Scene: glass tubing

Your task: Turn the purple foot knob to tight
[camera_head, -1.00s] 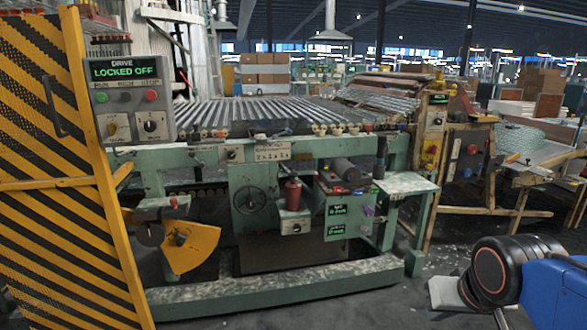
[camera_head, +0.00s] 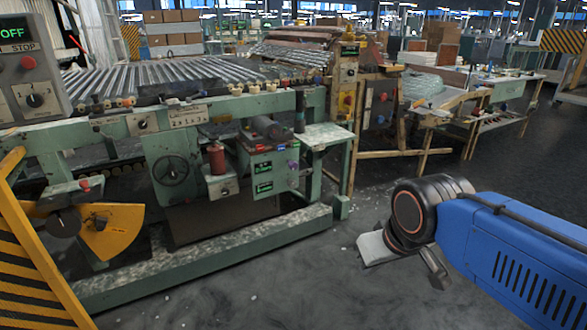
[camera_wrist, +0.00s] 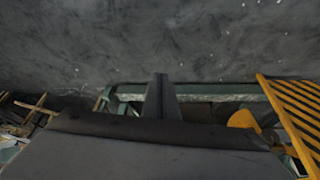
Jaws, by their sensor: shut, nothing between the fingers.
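A small purple knob (camera_head: 293,165) sits on the right side of the green control box (camera_head: 270,172) under the machine's roller bed. It is too small to read its setting. My gripper is well apart from it, out to the right above the floor in the head view. In the wrist view my gripper (camera_wrist: 161,82) shows its two dark fingers shut together, with nothing held. The knob cannot be made out in the wrist view.
A yellow-black striped gate (camera_head: 30,255) stands at left, with a yellow guard (camera_head: 112,230) behind it. A green base beam (camera_head: 210,255) runs along the machine's front. A small side table (camera_head: 322,134) stands right of the box. The floor in front is open.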

